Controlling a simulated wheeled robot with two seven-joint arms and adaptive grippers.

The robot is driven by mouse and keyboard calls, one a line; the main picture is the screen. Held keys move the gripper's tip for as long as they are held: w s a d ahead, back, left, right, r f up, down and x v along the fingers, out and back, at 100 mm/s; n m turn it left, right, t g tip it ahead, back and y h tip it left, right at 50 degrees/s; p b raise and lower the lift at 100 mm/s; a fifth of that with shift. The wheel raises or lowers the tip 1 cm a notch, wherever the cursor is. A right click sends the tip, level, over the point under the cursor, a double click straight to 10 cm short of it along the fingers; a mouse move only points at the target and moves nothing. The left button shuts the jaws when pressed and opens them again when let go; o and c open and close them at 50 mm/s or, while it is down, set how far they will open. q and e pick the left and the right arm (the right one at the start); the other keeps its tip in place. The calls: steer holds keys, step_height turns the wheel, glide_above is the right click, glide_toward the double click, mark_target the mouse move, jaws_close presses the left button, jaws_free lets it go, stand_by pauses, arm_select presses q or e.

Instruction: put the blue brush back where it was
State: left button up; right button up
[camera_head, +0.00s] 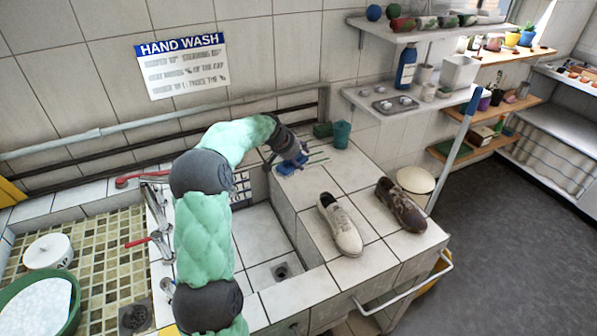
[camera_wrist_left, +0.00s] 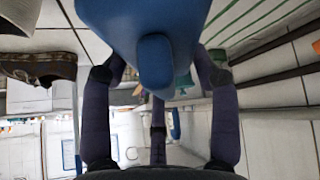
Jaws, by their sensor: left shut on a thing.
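My left gripper (camera_head: 283,158) is over the back of the tiled ledge, shut on the blue brush (camera_head: 291,166). In the left wrist view the blue brush (camera_wrist_left: 150,22) fills the top middle, with the fingers of my left gripper (camera_wrist_left: 160,72) on both sides of it. In the head view the gripper partly hides the brush, which is at or just above the ledge top; I cannot tell whether it touches. Thin green lines (camera_head: 318,158) lie on the tiles beside it. My right gripper is not in view.
A teal cup (camera_head: 342,134) and a dark green block (camera_head: 322,130) stand behind the brush. A white shoe (camera_head: 340,225) and a brown shoe (camera_head: 401,207) stand on the ledge nearer the front. The sink basin (camera_head: 262,245) lies left of the ledge. Wall shelves (camera_head: 408,98) hang at the right.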

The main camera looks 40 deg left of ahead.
arm_select(q)
steer(key=w+a+f, duration=0.1)
steer(key=f, duration=0.1)
steer(key=w+f+b, duration=0.1)
steer(key=f, duration=0.1)
steer(key=w+a+f+b, duration=0.1)
steer(key=shift+w+a+f, duration=0.35)
steer(key=shift+w+f, duration=0.05)
steer(key=shift+f+b, duration=0.9)
steer(key=shift+f, duration=0.65)
steer(key=shift+f, duration=0.15)
steer(key=o, duration=1.6)
steer(key=shift+c, duration=0.2)
steer(key=shift+s+r, duration=0.1)
steer(key=shift+r, duration=0.3)
steer(key=p+v, duration=0.4)
steer(key=v, duration=0.7)
steer(key=shift+s+d+r, duration=0.1)
steer(key=shift+s, duration=0.1)
